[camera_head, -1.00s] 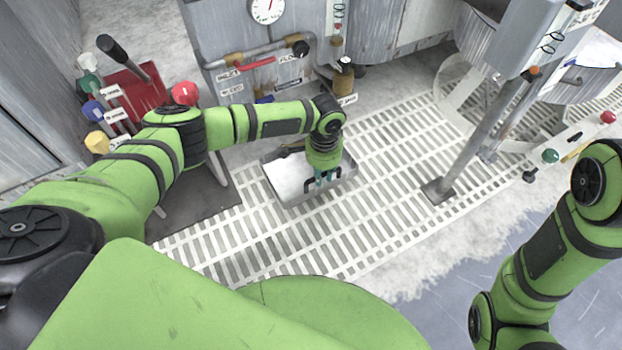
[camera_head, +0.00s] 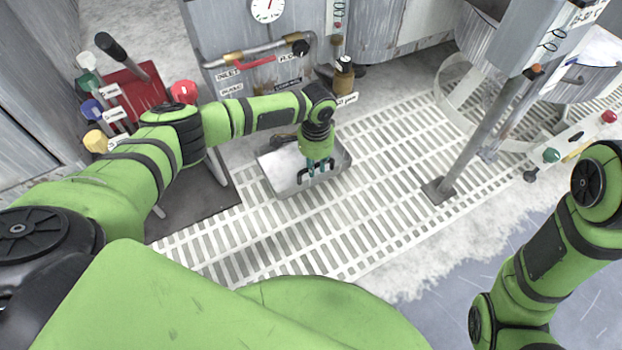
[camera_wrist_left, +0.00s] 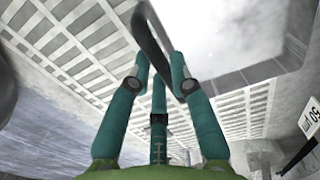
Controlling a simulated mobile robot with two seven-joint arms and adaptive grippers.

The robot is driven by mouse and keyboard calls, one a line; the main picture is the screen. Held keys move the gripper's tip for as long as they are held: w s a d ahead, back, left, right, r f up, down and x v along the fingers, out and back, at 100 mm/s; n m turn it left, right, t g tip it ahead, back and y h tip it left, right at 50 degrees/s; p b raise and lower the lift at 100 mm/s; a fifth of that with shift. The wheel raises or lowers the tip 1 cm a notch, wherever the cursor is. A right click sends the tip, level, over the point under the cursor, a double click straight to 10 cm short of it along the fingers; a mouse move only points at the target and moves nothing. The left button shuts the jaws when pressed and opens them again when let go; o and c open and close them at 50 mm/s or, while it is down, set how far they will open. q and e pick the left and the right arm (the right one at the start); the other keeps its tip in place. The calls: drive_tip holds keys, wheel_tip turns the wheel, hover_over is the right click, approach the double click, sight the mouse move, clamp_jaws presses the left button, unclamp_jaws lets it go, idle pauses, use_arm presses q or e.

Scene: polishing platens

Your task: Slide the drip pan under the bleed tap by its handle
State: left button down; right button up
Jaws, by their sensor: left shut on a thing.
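The grey drip pan (camera_head: 280,174) lies on the white floor grating in front of the pipe panel. A dark handle (camera_head: 306,182) stands at its near side. My left gripper (camera_head: 318,173) reaches down and is shut on this handle. In the left wrist view, my teal fingers (camera_wrist_left: 163,75) close around the dark handle bar (camera_wrist_left: 148,30), with the pan's pale surface (camera_wrist_left: 215,35) beyond. I cannot make out the bleed tap for sure; my left arm covers the lower part of the panel. My right gripper is out of view.
A pipe with a red lever (camera_head: 256,63) and a black knob (camera_head: 300,47) runs across the panel. An amber bottle (camera_head: 343,78) stands right of it. A post (camera_head: 480,140) stands on the grating at right. The grating (camera_head: 380,190) between is clear.

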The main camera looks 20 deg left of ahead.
use_arm(q)
drive_tip(key=shift+w+a+b, duration=0.25)
drive_tip(key=shift+w+a, duration=0.2)
drive_tip(key=shift+a, duration=0.3)
drive_tip(key=shift+w+a+b, duration=0.25)
drive_tip(key=shift+w+a, duration=0.2)
drive_tip(key=shift+a, duration=0.25)
drive_tip(key=shift+w+a+b, duration=0.3)
drive_tip(key=shift+w+a, duration=0.05)
drive_tip(key=shift+a, duration=0.2)
drive_tip(key=shift+w+a+b, duration=0.3)
drive_tip(key=shift+a, duration=0.2)
drive_tip(key=shift+w+a+b, duration=0.55)
drive_tip(key=shift+a+b, duration=0.1)
drive_tip(key=shift+a, duration=0.15)
drive_tip(key=shift+w+a, duration=0.1)
drive_tip(key=shift+a, duration=0.15)
drive_tip(key=shift+w+a, duration=0.1)
